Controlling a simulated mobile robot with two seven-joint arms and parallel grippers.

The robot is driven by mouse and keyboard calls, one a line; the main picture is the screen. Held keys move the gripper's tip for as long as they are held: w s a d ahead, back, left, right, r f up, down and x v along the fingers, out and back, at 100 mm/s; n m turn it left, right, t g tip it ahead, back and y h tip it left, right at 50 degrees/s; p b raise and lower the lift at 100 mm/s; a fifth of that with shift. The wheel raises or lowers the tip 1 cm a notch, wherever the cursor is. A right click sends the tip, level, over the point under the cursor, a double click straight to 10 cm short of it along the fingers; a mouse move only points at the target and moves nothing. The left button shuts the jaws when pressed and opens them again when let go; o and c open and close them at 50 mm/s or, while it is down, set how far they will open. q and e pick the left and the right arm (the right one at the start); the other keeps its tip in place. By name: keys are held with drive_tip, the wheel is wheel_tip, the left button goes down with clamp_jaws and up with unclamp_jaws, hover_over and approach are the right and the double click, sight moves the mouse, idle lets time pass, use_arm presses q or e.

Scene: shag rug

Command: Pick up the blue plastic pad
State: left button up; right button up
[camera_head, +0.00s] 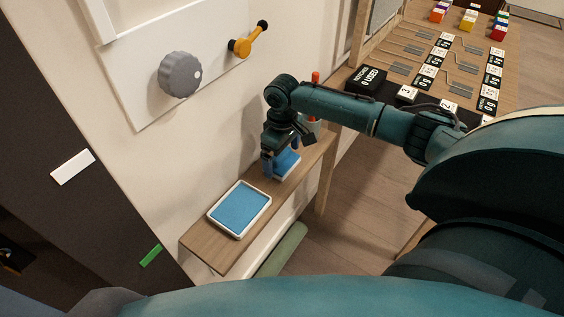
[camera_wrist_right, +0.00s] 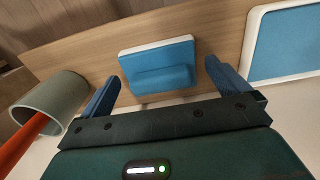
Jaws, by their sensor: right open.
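A small blue pad with a white edge and a raised blue ridge (camera_head: 288,163) lies on a narrow wooden shelf (camera_head: 205,247). It also shows whole in the right wrist view (camera_wrist_right: 160,70). My right gripper (camera_head: 281,160) is above the small pad, pointing down, and partly hides it in the head view. A larger flat blue panel in a white frame (camera_head: 240,208) lies nearer on the same shelf. My left gripper is not in view.
A grey-green cup (camera_wrist_right: 50,103) holding a red-orange stick stands beside the small pad. The wall panel has a grey knob (camera_head: 179,75) and a yellow lever (camera_head: 247,40). A black box (camera_head: 366,82) and several labelled cards lie on the table beyond.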

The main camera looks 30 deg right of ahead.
sight(283, 154)
drive_tip(key=c, duration=0.9)
drive_tip(key=shift+c, duration=0.2)
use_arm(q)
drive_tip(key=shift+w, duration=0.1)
use_arm(e)
drive_tip(key=shift+r, duration=0.15)
drive_tip(key=shift+s+r, duration=0.1)
drive_tip(key=shift+r, duration=0.2)
wheel_tip(283, 154, up, 6)
drive_tip(key=shift+r+p, duration=0.15)
drive_tip(key=shift+p, duration=0.75)
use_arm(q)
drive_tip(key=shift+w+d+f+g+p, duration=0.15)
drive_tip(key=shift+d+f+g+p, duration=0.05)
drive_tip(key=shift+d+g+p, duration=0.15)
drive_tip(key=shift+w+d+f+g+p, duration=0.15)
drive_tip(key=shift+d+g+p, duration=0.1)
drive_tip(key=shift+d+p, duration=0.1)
use_arm(e)
drive_tip(key=s+d, duration=0.3)
drive_tip(key=s, duration=0.6)
drive_tip(key=s+d, duration=0.4)
drive_tip(key=s, duration=0.5)
drive_tip(key=shift+d, duration=0.3)
